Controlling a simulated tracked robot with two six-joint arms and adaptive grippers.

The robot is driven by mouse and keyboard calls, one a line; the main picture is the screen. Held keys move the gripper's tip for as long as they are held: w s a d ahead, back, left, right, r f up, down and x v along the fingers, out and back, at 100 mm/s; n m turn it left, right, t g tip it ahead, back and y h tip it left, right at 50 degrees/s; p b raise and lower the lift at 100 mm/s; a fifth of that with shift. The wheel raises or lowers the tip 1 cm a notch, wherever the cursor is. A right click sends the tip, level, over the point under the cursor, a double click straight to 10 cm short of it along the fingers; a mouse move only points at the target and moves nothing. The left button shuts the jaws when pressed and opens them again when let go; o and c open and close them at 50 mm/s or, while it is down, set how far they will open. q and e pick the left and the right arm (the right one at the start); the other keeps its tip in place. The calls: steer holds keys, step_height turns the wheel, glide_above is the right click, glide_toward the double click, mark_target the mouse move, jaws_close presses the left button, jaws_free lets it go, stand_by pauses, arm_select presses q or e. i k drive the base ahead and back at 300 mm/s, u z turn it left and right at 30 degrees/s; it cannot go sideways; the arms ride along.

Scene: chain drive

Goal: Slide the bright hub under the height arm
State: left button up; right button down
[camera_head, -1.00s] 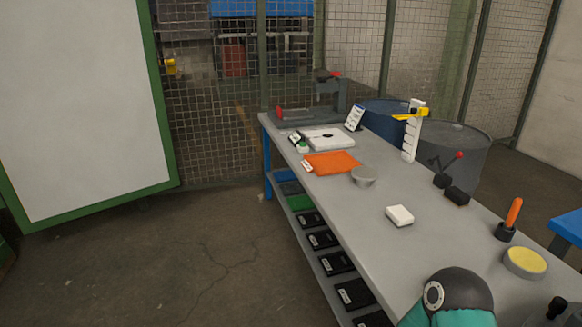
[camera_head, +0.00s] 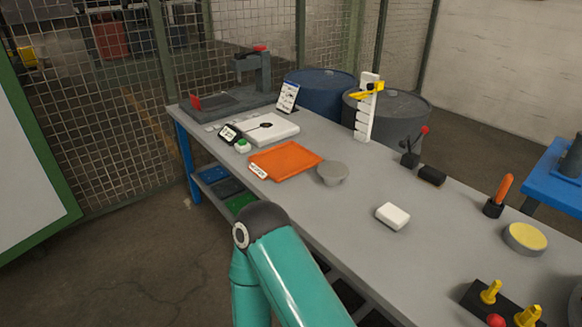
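The height arm (camera_head: 366,92) is a yellow bar across a white stepped post (camera_head: 364,122) standing upright near the bench's far edge. I cannot tell for sure which thing is the bright hub. A grey round piece (camera_head: 333,172) sits on the bench in front of the post and to its left, apart from it. A round piece with a pale yellow top (camera_head: 525,238) sits at the right. Nothing is visible under the height arm that I can name as a hub. One teal arm of mine rises from the bottom centre; neither gripper shows.
An orange tray (camera_head: 285,160), a white device (camera_head: 266,128) and a grey press (camera_head: 250,88) stand on the left part of the bench. A white block (camera_head: 392,216) lies mid-bench. A black holder with yellow pegs (camera_head: 490,300) is at lower right. Open bench lies between.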

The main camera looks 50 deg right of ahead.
mark_target(332, 172)
steer(key=z, duration=0.35)
steer(key=i, duration=1.15)
steer(key=z, duration=1.1)
steer(key=i, duration=0.4)
steer(key=z, duration=0.25)
steer(key=k, duration=0.85)
steer(key=z, duration=0.2)
steer(key=i, duration=0.85)
steer(key=u, duration=0.1)
